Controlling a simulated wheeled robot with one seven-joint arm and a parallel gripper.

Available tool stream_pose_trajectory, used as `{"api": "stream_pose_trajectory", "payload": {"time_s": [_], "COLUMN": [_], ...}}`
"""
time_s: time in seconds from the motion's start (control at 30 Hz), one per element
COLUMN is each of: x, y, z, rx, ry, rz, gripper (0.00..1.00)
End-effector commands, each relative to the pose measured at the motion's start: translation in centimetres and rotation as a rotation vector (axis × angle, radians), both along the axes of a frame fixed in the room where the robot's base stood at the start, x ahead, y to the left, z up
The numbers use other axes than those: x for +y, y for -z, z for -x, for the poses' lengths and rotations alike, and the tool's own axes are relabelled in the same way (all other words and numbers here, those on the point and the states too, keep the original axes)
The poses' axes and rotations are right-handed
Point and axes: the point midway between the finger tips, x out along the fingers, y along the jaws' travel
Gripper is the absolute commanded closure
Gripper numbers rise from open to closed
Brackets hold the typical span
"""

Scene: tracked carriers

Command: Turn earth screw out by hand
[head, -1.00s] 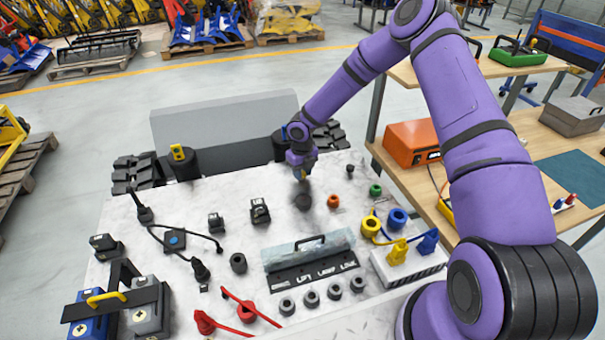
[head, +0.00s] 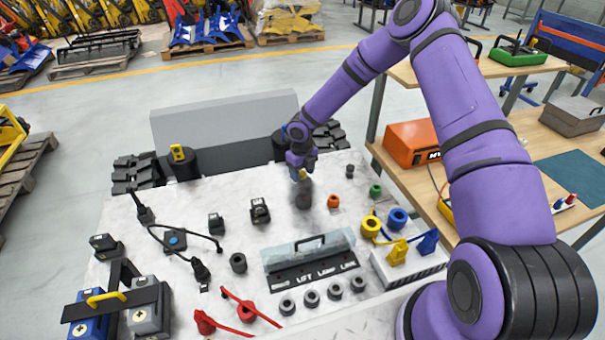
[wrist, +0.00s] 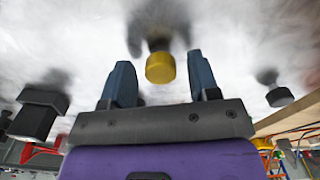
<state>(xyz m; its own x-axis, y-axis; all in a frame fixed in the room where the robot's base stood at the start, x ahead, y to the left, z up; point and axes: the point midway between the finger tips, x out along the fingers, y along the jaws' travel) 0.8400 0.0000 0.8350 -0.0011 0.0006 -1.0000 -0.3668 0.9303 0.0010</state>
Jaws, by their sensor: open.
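The earth screw is most likely the yellow round knob (wrist: 160,67) with a dark stem, seen in the wrist view. My gripper (wrist: 161,75) is open, with one blue finger on each side of the knob. Gaps show between the knob and both fingers, so it is not gripped. In the head view my gripper (head: 302,168) is over the upper right part of the pale panel (head: 200,300). My gripper partly hides the knob there.
An orange ring fitting (head: 333,202), a green one (head: 375,190) and a small black knob (head: 350,171) stand right of my gripper. A black socket block (head: 260,211) is to its left. A clear cover with a handle (head: 310,249) lies nearer the front.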

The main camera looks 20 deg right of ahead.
Motion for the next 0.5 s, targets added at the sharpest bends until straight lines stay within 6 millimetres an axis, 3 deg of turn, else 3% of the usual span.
{"api": "stream_pose_trajectory", "payload": {"time_s": [0.3, 0.5], "x": [0.03, -0.02], "y": [-0.1, -0.07], "z": [-0.06, -0.05], "rx": [-0.003, -0.001], "ry": [0.559, 0.714], "rz": [0.003, 0.001], "gripper": [0.45, 0.45]}}
